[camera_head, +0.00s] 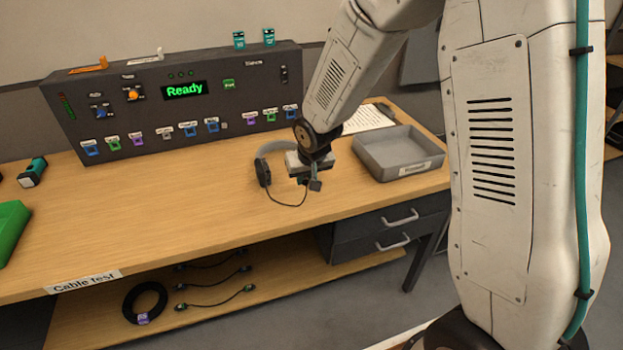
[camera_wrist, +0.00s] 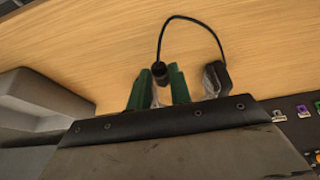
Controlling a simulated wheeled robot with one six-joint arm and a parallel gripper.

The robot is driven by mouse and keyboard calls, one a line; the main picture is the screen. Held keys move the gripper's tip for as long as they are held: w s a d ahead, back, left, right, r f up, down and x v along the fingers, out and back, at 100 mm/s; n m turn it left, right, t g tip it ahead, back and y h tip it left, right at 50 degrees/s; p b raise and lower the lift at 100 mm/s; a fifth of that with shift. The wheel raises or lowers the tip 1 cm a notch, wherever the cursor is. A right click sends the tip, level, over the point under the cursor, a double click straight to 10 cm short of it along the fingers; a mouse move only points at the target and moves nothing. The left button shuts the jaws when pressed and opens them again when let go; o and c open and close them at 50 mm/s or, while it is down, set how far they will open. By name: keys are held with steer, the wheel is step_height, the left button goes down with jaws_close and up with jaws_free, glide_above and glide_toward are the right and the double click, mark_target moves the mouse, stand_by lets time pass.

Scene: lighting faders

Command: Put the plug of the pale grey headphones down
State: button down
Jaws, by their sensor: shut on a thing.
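My gripper (camera_head: 308,182) is over the right part of the workbench, its tip just right of the pale grey headphones (camera_head: 262,160). In the wrist view my gripper's green fingers (camera_wrist: 158,88) are shut on a dark plug (camera_wrist: 159,70). A thin black cable loops from the plug to a dark ear cup of the headphones (camera_wrist: 218,80). The headphones are on the bench, partly hidden by my arm in the head view. I cannot tell whether the plug touches the wood.
A grey tray (camera_head: 393,160) stands to the right of my gripper, with a paper sheet (camera_head: 367,118) behind it. The test panel (camera_head: 170,95) with coloured sockets is at the back. A green and black device (camera_head: 33,172) lies far left. The bench's front middle (camera_head: 170,220) is clear.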

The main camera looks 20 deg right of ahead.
steer(key=w+d, duration=0.2)
steer(key=shift+w+d+f, duration=0.15)
steer(key=shift+w, duration=0.15)
steer(key=shift+w+d+f, duration=0.1)
steer(key=shift+f, duration=0.8)
steer(key=shift+w+d+f, duration=0.1)
steer(key=shift+f, duration=0.8)
steer(key=shift+f, duration=0.3)
steer(key=c, duration=1.3)
jaws_free()
